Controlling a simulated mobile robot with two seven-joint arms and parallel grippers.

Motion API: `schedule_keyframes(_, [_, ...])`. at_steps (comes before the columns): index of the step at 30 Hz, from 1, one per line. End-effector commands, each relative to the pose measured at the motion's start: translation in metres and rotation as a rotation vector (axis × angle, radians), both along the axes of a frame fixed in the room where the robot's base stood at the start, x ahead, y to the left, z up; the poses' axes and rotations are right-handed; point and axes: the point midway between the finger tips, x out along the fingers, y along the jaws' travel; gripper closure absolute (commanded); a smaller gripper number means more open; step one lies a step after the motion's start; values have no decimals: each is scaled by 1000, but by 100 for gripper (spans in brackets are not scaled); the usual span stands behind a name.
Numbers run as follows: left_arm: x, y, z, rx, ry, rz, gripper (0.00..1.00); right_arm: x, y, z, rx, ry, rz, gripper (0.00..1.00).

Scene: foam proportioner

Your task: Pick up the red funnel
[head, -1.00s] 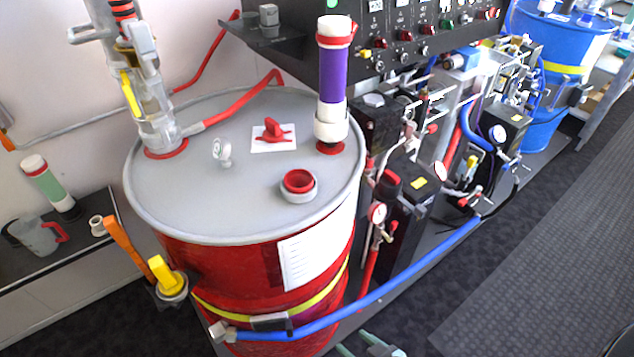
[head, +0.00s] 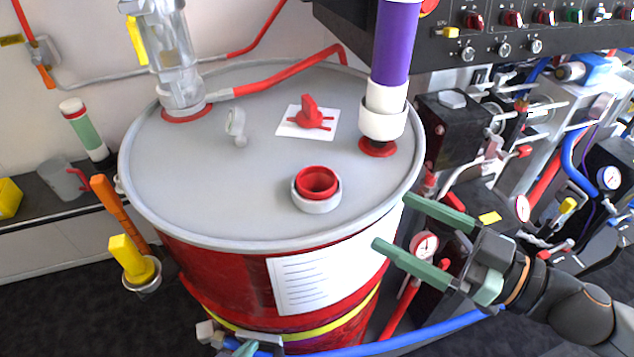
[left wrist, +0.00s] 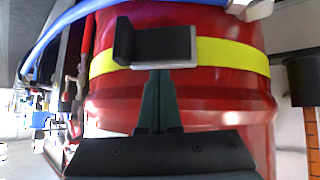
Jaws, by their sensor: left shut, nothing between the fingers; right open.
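A red drum (head: 220,278) with a grey lid (head: 200,165) stands in the middle. On the lid, a short, open-topped red cup-like piece (head: 318,182) sits in a light grey collar. Behind it, a red piece with an upright grip (head: 308,113) rests on a white square. I cannot tell for certain which of these is the funnel. My right gripper (head: 394,221) is open and empty beside the drum's right rim, right of and lower than both. My left gripper (head: 243,348) barely shows at the bottom edge; in the left wrist view its fingers (left wrist: 158,105) are shut and empty before the drum's side.
A purple and white tube (head: 396,45) and a clear fitting (head: 172,65) rise from the lid. A red hose (head: 285,77) crosses its back. Gauges and valves crowd the right. A yellow-capped piece (head: 131,259) is at the drum's left. The lid's front left is clear.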

Motion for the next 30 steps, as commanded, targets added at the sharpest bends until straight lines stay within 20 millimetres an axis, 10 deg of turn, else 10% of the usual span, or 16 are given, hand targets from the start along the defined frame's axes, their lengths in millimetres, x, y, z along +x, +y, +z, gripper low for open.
schedule_keyframes(30, [-8, 21, 18, 25, -2, 36, 100, 40, 56, 2, 1, 0, 4, 0])
